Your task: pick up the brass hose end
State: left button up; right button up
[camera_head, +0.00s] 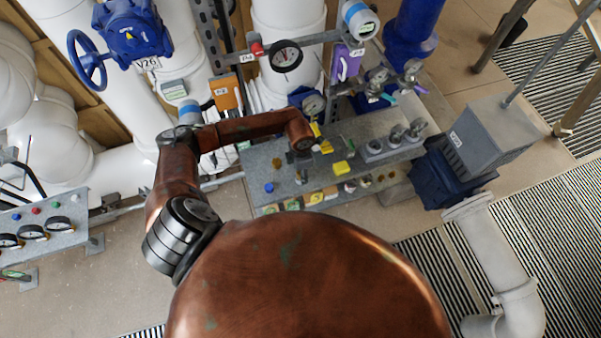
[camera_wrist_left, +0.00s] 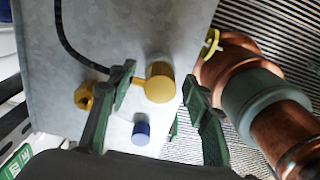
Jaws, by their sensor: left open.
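In the left wrist view a brass-coloured cylinder (camera_wrist_left: 160,80) with a narrow stem on its left lies over a grey metal bench top (camera_wrist_left: 190,25); it looks like the brass hose end. My left gripper (camera_wrist_left: 157,88) is open, its green fingers one on each side of the cylinder. The left finger overlaps the stem in the picture; I cannot tell whether it touches. In the head view my left arm reaches over the bench (camera_head: 255,160), and the jaws are hard to make out beneath the wrist. My right gripper does not show.
A brass nut-like fitting (camera_wrist_left: 85,96) and a blue knob-like cylinder (camera_wrist_left: 141,131) are close to the left fingers. A black cable (camera_wrist_left: 64,35) curves over the bench. Gauges (camera_head: 286,56) and pipes stand behind the bench; a grey box (camera_head: 490,135) stands to its right.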

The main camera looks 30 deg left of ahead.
pick_arm(q)
jog(key=shift+c, duration=0.3)
jog(key=c, duration=1)
jog(key=shift+c, duration=0.2)
jog(key=shift+r, duration=0.1)
jog(key=shift+w+r+b, duration=0.1)
jog(key=shift+r+b, duration=0.25)
jog(key=shift+r, duration=0.15)
jog(key=s+a+r+b, duration=0.2)
jog(key=s+r+b, duration=0.2)
jog(key=s+r, duration=0.8)
jog(key=shift+s+a+b, duration=0.2)
jog(key=shift+s+b, duration=0.1)
jog(key=shift+s, duration=0.7)
